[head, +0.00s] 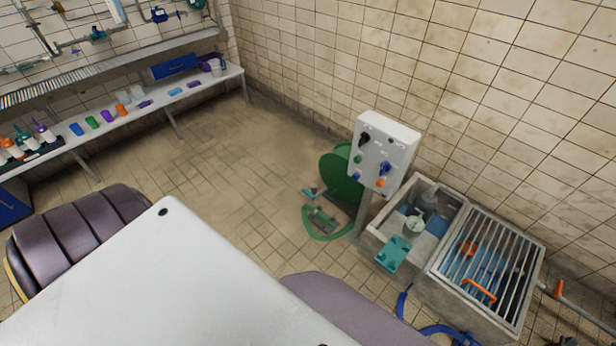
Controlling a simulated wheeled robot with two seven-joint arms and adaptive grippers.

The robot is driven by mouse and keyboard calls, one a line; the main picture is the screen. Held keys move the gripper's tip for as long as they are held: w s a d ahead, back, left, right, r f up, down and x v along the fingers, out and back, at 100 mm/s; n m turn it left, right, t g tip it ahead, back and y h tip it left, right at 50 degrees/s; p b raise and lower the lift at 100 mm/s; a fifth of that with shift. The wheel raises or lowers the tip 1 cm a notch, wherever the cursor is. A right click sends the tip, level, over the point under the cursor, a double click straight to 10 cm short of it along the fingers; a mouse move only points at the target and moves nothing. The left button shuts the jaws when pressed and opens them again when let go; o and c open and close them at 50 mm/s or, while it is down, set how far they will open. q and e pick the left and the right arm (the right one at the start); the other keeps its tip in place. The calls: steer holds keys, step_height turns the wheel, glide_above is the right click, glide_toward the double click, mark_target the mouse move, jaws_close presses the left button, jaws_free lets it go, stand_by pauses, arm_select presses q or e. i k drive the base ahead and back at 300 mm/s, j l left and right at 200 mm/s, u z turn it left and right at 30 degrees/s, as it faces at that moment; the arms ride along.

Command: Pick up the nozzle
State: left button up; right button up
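A small grey-green fitting (320,217), which looks like the nozzle, hangs or lies low beside the green hose reel (340,176). A loop of green hose (325,237) curves under it. It is small, and I cannot tell its exact shape or whether it touches the floor. Neither of my grippers shows in the head view.
A control box (385,150) on a post stands right of the reel. A concrete sink (470,285) with a metal grate stands along the right wall, with a blue hose (403,306) near it. A long bench (130,112) lines the left wall. The tiled floor (215,190) between is clear.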

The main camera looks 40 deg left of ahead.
mark_target(325, 218)
steer(key=u, duration=1)
steer(key=z, duration=0.1)
steer(key=i+j, duration=0.05)
